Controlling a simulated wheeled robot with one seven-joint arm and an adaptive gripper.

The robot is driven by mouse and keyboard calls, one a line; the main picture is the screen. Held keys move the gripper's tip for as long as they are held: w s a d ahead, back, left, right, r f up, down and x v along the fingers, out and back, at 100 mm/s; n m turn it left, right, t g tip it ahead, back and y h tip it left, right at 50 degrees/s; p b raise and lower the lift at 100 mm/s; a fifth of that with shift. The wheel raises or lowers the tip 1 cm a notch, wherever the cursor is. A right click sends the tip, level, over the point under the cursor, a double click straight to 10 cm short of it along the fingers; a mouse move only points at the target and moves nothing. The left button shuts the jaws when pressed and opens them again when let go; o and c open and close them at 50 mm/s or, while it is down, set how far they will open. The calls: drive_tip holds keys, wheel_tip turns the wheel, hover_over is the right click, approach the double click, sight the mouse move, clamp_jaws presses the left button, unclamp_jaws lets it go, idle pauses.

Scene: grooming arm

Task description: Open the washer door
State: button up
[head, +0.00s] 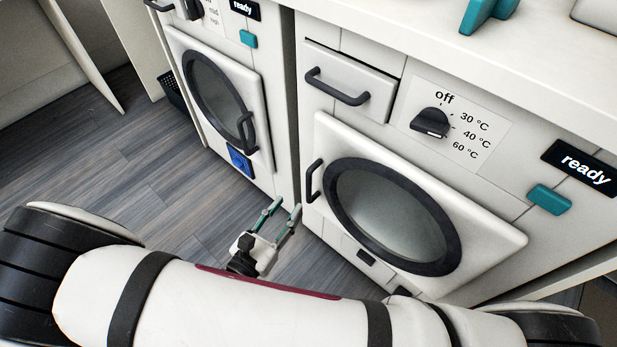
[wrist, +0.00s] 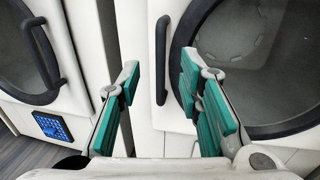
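The washer (head: 400,120) is the right machine, with a temperature dial and a "ready" display. Its white door (head: 490,235) with a round dark-rimmed window looks closed. The black door handle (head: 313,181) is a vertical bar on the door's left edge. In the wrist view the handle (wrist: 162,60) appears between my fingers, beyond their tips. My gripper (head: 285,207) is open and empty, below and left of the handle in the head view. Its teal-padded fingers also show in the wrist view (wrist: 160,75). No contact with the handle is visible.
A second machine (head: 282,120) stands at the left, its round-windowed door (head: 255,85) closed with a black handle and a blue panel. A drawer (head: 365,85) with a handle sits above the washer door. Bare wood floor (head: 120,150) lies left of the machines.

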sight(307, 181)
drive_tip(key=b+x, duration=0.2)
drive_tip(key=x, duration=0.8)
drive_tip(key=shift+w+d+b, duration=0.1)
drive_tip(key=shift+w+b, duration=0.2)
drive_tip(key=shift+b, duration=0.05)
drive_tip(key=shift+c, duration=0.3)
clamp_jaws()
